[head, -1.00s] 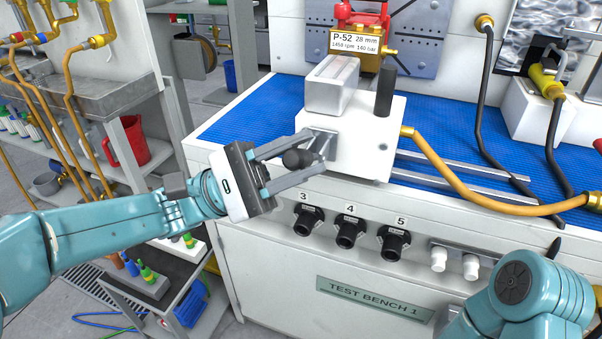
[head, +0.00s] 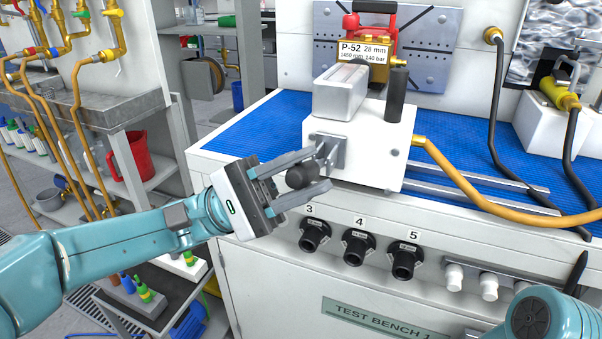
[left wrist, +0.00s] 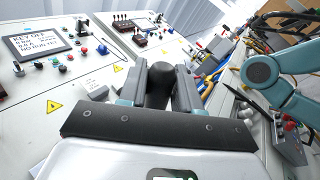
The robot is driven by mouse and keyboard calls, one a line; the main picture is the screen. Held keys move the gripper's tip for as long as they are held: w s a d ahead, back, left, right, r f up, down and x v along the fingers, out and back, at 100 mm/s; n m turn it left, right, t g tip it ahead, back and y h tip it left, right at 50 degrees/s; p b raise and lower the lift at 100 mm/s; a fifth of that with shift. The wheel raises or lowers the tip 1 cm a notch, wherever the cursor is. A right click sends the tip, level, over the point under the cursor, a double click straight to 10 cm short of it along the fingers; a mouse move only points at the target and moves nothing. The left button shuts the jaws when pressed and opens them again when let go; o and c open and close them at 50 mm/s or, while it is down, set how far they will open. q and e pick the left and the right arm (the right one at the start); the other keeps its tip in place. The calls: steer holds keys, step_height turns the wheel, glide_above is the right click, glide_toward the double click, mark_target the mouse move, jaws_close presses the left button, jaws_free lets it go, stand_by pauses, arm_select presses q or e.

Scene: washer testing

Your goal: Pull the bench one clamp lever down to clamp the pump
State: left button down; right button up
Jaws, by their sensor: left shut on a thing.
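The clamp lever's black ball knob (head: 302,176) sits beside a grey bracket (head: 329,152) on the front of the white clamp block (head: 365,150). My left gripper (head: 322,170) is shut on the knob, one finger above and one below it. The knob also shows between the fingers in the left wrist view (left wrist: 158,84). The lever's shaft is mostly hidden. The red and brass pump (head: 382,48) stands behind the block, partly covered by its P-52 label. My right gripper is out of view; only part of my right arm (head: 545,318) shows at the lower right.
Test bench 1 has a blue mat (head: 250,125) and black numbered ports (head: 359,248) below the gripper. An orange hose (head: 480,195) runs right from the block. A shelf with a red jug (head: 137,157) stands at left.

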arm_select(q)
steer(key=c, duration=0.9)
jaws_free()
steer(key=shift+a, duration=0.1)
steer(key=p+v, duration=0.2)
steer(key=v, duration=1.4)
steer(key=shift+s+a+f, duration=0.1)
steer(key=shift+f, duration=0.05)
